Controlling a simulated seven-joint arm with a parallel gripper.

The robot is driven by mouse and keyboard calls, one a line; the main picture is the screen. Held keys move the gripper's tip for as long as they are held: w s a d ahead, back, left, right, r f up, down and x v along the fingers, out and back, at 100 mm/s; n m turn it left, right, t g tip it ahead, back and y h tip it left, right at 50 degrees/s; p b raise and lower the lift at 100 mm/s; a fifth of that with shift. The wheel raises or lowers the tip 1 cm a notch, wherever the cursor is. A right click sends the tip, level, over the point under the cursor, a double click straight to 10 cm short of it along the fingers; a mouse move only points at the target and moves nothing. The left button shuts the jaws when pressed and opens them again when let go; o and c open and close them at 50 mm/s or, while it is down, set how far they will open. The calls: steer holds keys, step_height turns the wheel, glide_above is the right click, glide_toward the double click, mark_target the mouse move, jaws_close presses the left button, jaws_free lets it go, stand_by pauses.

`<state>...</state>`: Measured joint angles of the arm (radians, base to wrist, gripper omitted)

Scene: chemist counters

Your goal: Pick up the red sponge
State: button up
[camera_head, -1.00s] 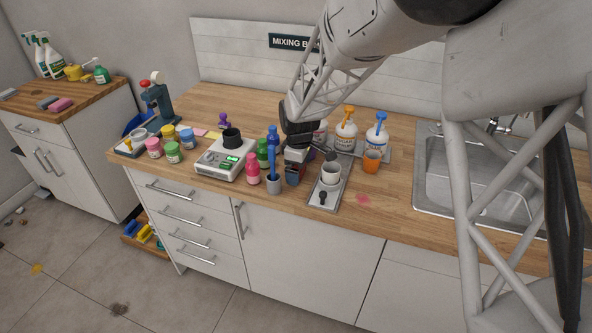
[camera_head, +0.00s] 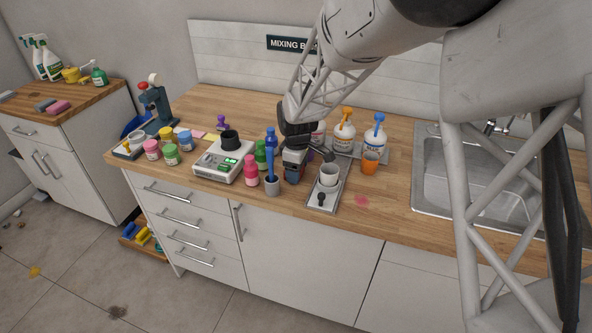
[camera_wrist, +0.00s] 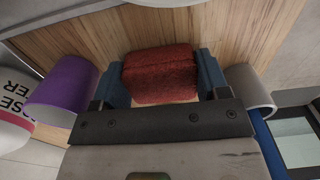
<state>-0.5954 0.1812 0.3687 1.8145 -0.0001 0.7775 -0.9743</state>
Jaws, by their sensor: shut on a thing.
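The red sponge (camera_wrist: 160,75) is a dark red, rough block in the wrist view. It sits between the two blue-grey fingers of my gripper (camera_wrist: 161,78), with one finger against each side. My gripper is shut on it. In the head view my gripper (camera_head: 295,170) is over the front part of the wooden counter, between the blue bottle and the grey tray. The sponge cannot be made out there. I cannot tell whether the sponge touches the counter.
A purple cup (camera_wrist: 62,90) is close left of the fingers and a grey cup (camera_wrist: 248,88) close right. A pink bottle (camera_head: 251,171), a blue brush in a grey holder (camera_head: 272,187) and a tray with a white cup (camera_head: 329,175) crowd the gripper. The sink (camera_head: 470,175) is at right.

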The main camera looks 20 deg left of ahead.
steer(key=shift+r, duration=4.95)
steer(key=o, duration=0.4)
steer(key=shift+c, duration=1.3)
steer(key=d+f, duration=0.2)
steer(key=d, duration=1.9)
